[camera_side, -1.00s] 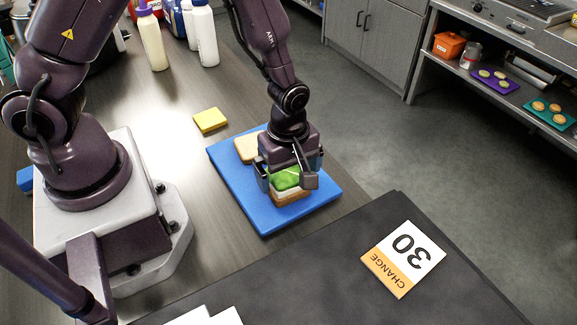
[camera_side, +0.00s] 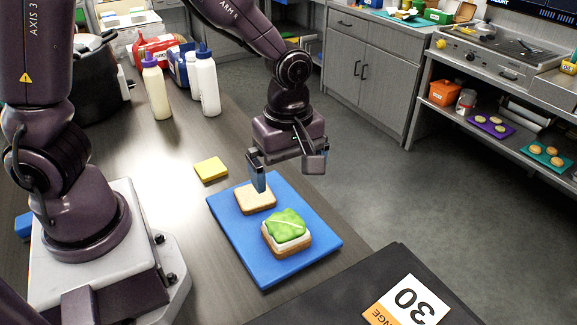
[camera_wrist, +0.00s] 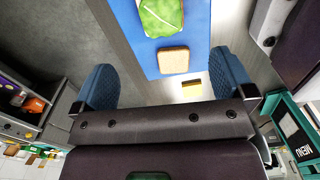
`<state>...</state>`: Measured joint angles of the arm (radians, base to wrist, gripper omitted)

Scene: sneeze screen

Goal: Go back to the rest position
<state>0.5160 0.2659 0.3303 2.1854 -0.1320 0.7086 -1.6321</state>
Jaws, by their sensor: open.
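My gripper (camera_side: 287,172) is open and empty, raised above the far part of the blue cutting board (camera_side: 282,269). In the wrist view its two blue fingers stand wide apart (camera_wrist: 168,88) with nothing between them. A bread slice topped with a white layer and a green lettuce leaf (camera_side: 287,226) lies on the near part of the board. A plain bread slice (camera_side: 256,200) lies on the far part of the board, partly behind a finger in the side view. Both show in the wrist view, the lettuce stack (camera_wrist: 160,14) and the plain slice (camera_wrist: 173,60).
A yellow sponge-like block (camera_side: 211,169) lies left of the board. Bottles (camera_side: 207,85) and a dark pot (camera_side: 85,88) stand farther back on the table. A dark surface with a "30" card (camera_side: 406,300) is at the front right. The air around my gripper is clear.

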